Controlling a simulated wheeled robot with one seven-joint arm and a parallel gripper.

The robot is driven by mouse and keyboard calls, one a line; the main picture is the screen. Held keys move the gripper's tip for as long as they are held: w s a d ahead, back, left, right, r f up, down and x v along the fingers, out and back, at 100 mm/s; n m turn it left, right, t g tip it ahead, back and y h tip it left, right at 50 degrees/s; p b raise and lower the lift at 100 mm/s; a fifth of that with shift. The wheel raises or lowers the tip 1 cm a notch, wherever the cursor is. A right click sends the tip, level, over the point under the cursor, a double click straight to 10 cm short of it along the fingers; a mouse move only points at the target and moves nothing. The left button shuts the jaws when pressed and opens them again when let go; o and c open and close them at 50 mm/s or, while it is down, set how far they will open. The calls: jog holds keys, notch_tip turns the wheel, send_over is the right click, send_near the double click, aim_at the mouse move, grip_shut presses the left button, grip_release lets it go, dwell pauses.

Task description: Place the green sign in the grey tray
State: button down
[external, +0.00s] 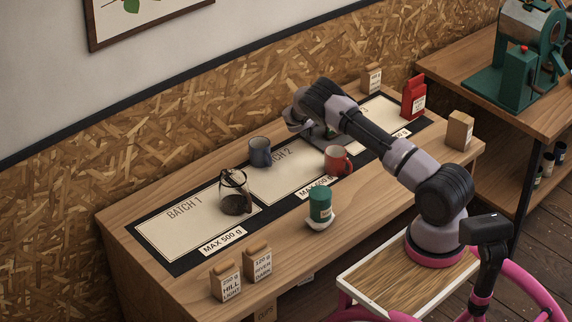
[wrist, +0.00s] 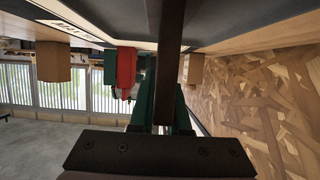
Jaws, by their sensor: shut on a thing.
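My gripper (external: 306,122) is low over the far middle of the workbench, between the BATCH 2 and rightmost panels. In the wrist view, dark green faces (wrist: 143,104) show on both sides of a dark upright bar (wrist: 168,60); I take them to be the green sign, held in my shut gripper. In the external view my arm hides most of the sign. A grey-green patch (external: 325,137) shows just under the gripper; I cannot tell whether it is the grey tray or part of the sign. No other grey tray shows clearly.
A blue-grey mug (external: 260,151) and a red mug (external: 336,161) stand close to the gripper. A glass carafe (external: 234,195) is on BATCH 1. Bags, including a red one (external: 413,97), stand around the edges.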

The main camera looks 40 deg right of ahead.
jog(key=c, duration=0.9)
grip_release()
jog(key=shift+f, duration=0.1)
jog(key=v, duration=1.1)
jog(key=s+a+r+n+t+y, duration=0.1)
jog(key=s+a+r+n+y, duration=0.2)
jog(key=s+r, duration=0.45)
jog(key=s+a+r+y, duration=0.4)
jog(key=s+a+r, duration=0.1)
jog(key=r, duration=0.5)
jog(key=s+a+r+n+t+y, duration=0.1)
jog(key=s+a+r+n+y, duration=0.2)
jog(key=s+r, duration=0.45)
jog(key=s+a+r+n+t+y, duration=0.1)
jog(key=s+a+r+n, duration=0.1)
jog(key=s+a, duration=0.3)
jog(key=s+a+r+n+t+y, duration=0.2)
jog(key=s+a+r+n, duration=0.1)
jog(key=s, duration=0.7)
jog(key=s+a+r+n+t+y, duration=0.2)
jog(key=s+a+r, duration=0.3)
jog(key=s+a, duration=0.2)
jog(key=shift+s+n, duration=0.4)
jog(key=shift+s, duration=0.45)
jog(key=shift+r, duration=0.1)
